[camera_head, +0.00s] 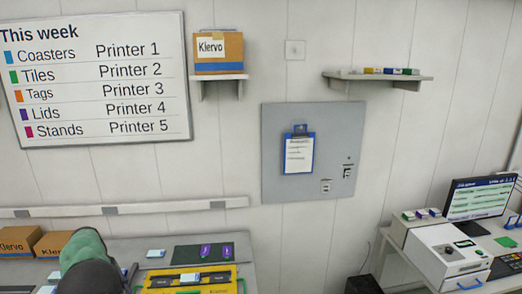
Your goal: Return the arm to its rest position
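A rounded grey-green and dark shape, which looks like part of my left arm, rises from the bottom edge at the lower left. It covers part of the bench. Neither of my grippers shows, and I cannot see what they hold. A yellow tray (234,274) in front of the mat holds dark inserts and small pale and green-marked items.
Cardboard boxes (53,243) stand at the bench's left. A whiteboard (95,130), a shelf with a box (218,50), a second shelf (378,76) and a grey panel (340,130) are on the wall. A white machine (440,255) and a monitor (480,198) stand at the right.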

